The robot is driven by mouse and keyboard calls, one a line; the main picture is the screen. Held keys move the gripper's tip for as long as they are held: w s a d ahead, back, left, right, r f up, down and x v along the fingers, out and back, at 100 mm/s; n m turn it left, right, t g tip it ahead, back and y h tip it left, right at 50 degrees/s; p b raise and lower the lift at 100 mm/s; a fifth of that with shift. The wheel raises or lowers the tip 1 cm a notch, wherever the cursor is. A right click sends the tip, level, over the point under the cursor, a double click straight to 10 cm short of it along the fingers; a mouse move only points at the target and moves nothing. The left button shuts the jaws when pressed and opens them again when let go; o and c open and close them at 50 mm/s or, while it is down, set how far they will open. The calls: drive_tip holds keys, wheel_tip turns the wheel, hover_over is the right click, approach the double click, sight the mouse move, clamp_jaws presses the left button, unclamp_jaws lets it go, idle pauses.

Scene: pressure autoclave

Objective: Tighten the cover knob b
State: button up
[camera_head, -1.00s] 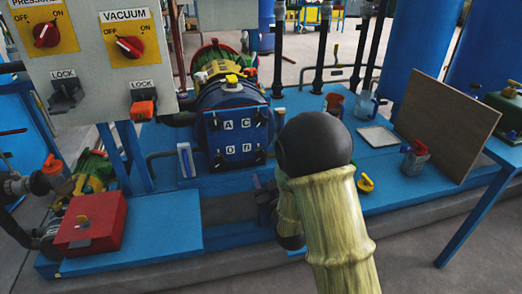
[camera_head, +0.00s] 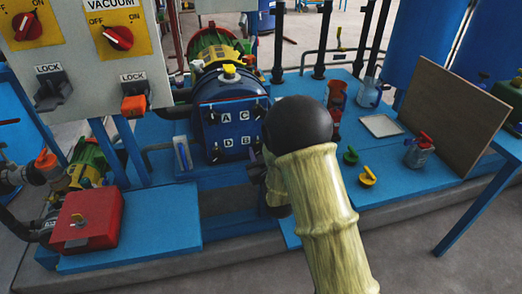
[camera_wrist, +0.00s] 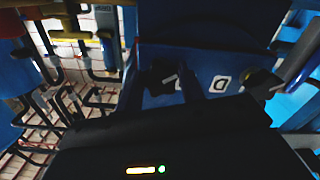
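The blue autoclave cover (camera_head: 236,128) carries the letters A, C, D and B, with dark knobs near its corners. The B label (camera_head: 245,140) is at the lower right. Cover knob b is not clear there, being close to my arm. My gripper (camera_head: 257,172) is low at the cover's right side, partly hidden by my arm. In the wrist view the D label (camera_wrist: 221,83) shows on the cover, with one dark knob (camera_wrist: 262,83) to its right and a dark shape to its left. Darkness hides the fingertips and any contact.
A control panel (camera_head: 75,50) with red dials and lock levers stands at the left. A red box (camera_head: 86,219) sits below it. Green (camera_head: 350,156) and yellow (camera_head: 367,176) knobs, a metal can (camera_head: 419,151) and a brown board (camera_head: 440,115) are on the right of the blue bench.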

drive_tip(key=c, duration=0.4)
drive_tip(key=shift+f+m+b, duration=0.1)
drive_tip(key=shift+m+b, duration=0.2)
drive_tip(key=shift+m, duration=0.1)
drive_tip(key=m+b, duration=0.2)
drive_tip(key=m, duration=0.3)
drive_tip(key=shift+b, duration=0.35)
drive_tip(key=m+b, duration=0.2)
drive_tip(key=m, duration=0.4)
drive_tip(key=shift+m, duration=0.3)
drive_tip(key=m+b, duration=0.1)
drive_tip(key=m, duration=1.1)
drive_tip(key=shift+m, duration=0.4)
